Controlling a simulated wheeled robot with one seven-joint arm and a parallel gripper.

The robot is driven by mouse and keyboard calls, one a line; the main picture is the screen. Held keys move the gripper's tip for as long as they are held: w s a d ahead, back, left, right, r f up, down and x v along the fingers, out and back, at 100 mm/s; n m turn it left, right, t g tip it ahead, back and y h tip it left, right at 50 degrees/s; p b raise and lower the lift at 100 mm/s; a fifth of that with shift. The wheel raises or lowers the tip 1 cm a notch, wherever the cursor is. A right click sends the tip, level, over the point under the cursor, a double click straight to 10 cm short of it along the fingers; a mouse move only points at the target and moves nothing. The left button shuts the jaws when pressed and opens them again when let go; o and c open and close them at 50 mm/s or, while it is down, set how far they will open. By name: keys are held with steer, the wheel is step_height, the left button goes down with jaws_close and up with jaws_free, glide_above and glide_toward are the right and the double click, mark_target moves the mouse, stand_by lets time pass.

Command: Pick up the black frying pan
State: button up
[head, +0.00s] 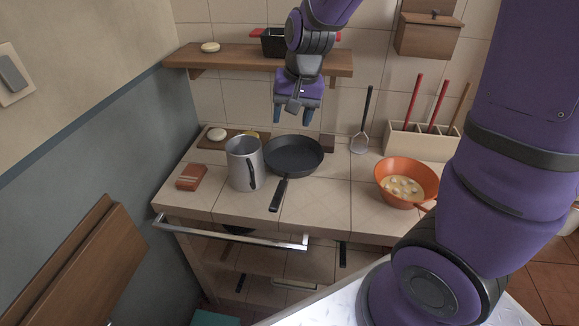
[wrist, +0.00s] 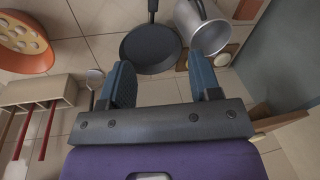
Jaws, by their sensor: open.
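The black frying pan (head: 294,157) lies flat on the tiled counter in the head view, its handle pointing toward the front edge. In the wrist view the pan (wrist: 151,50) shows beyond the fingertips, with its handle at the top of the picture. My gripper (head: 296,115) hangs above the back of the pan, fingers pointing down, open and empty. In the wrist view its two blue fingers (wrist: 164,80) are spread apart, and nothing is between them. The gripper and pan look apart.
A metal pot (head: 243,165) stands close to the pan's left side. An orange colander (head: 405,182) holding pale round items is on the right. A wooden shelf (head: 230,57) with a black dish (head: 274,42) is on the wall behind. A utensil box (head: 420,142) stands back right.

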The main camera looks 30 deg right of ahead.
mark_target(282, 184)
steer(key=w+f+m, duration=0.1)
steer(key=f, duration=0.6)
steer(key=w+f+m+g+h, duration=0.1)
steer(key=w+f, duration=0.1)
steer(key=f, duration=0.5)
steer(key=w+f+m, duration=0.1)
steer(key=w+f, duration=0.1)
steer(key=f, duration=0.6)
steer(key=shift+w+a+g, duration=0.25)
steer(key=shift+a+g, duration=0.15)
steer(key=shift+d+f, duration=0.15)
steer(key=shift+f, duration=1.2)
steer(key=shift+d+f, duration=0.1)
steer(key=shift+f, duration=1.25)
jaws_close()
